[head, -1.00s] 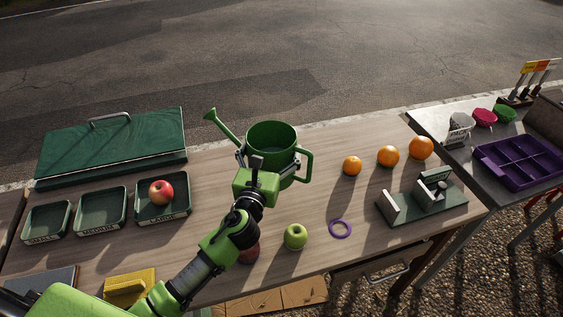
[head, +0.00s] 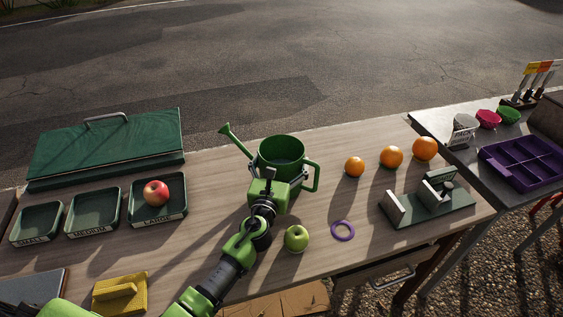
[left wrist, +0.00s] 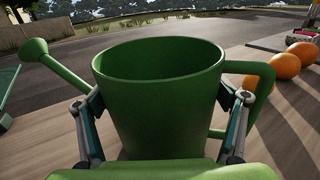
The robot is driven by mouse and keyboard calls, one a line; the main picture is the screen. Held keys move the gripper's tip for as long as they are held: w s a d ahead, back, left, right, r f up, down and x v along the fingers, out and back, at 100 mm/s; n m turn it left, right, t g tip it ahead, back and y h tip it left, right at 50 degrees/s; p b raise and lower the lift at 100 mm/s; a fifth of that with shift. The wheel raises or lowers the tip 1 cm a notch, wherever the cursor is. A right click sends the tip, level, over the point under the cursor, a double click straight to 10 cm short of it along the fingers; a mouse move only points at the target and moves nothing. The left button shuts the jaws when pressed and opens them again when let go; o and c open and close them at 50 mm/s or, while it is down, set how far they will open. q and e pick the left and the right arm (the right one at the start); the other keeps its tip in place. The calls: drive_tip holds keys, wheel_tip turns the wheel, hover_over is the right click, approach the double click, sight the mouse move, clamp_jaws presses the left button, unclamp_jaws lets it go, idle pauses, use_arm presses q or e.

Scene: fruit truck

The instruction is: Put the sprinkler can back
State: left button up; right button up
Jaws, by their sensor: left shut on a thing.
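The green sprinkler can (head: 281,155) is upright over the middle of the wooden table, its spout pointing up and left and its handle on the right. My left gripper (head: 278,176) is shut around its body. In the left wrist view, the can (left wrist: 160,105) fills the space between the two fingers, one pressed on each side. Its base is hidden there, and I cannot tell whether it touches the table. My right gripper is not in view.
Three oranges (head: 391,156), a green apple (head: 296,238), a purple ring (head: 343,231) and a dark green stand (head: 430,208) lie right of my arm. Green trays (head: 95,212), one with a red apple (head: 156,193), and a green lidded box (head: 107,149) are left.

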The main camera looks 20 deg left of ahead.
sight(275, 179)
use_arm(q)
drive_tip(key=shift+r, duration=0.1)
drive_tip(key=o, duration=1.8)
drive_tip(key=shift+s, duration=0.1)
drive_tip(key=shift+s+d, duration=0.15)
drive_tip(key=shift+s, duration=1.75)
drive_tip(key=shift+s+d, duration=0.1)
drive_tip(key=shift+s, duration=1.75)
